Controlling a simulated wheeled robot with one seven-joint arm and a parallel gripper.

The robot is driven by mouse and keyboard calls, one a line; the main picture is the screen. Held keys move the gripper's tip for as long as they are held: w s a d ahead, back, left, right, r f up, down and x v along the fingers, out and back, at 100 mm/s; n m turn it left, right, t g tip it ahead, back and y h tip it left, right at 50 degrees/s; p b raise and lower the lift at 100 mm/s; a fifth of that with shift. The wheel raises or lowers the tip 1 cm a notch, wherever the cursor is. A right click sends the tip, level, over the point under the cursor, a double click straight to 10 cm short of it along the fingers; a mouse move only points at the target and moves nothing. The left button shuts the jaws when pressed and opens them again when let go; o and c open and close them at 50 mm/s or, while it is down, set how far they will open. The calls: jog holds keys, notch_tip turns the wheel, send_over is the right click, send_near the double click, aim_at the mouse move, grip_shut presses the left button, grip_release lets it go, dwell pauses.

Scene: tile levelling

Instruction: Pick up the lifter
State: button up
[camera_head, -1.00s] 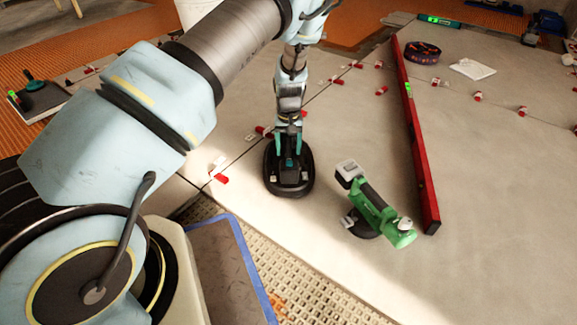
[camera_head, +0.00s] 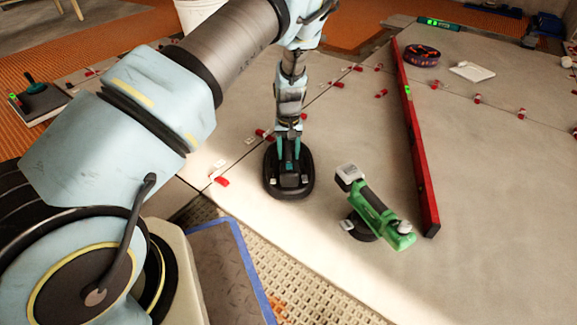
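The lifter (camera_head: 288,183) is a black oval suction pad with a handle on top, lying flat on the tiled floor in the middle of the head camera view. My gripper (camera_head: 289,160) points down right over it, with its two teal fingers at either side of the handle. The fingers stand a little apart. Whether they press on the handle is too small to tell. The pad appears to rest on the tile. My arm comes in from the left and passes above.
A green power tool (camera_head: 375,212) lies close to the right of the lifter. A long red level (camera_head: 417,150) lies beyond it. Red and white clips (camera_head: 221,181) line the tile joints. A blue-edged mat (camera_head: 228,265) is at the front. Open tile lies at the right.

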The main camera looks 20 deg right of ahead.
grip_shut()
jog(key=shift+r, duration=0.15)
dwell(0.5)
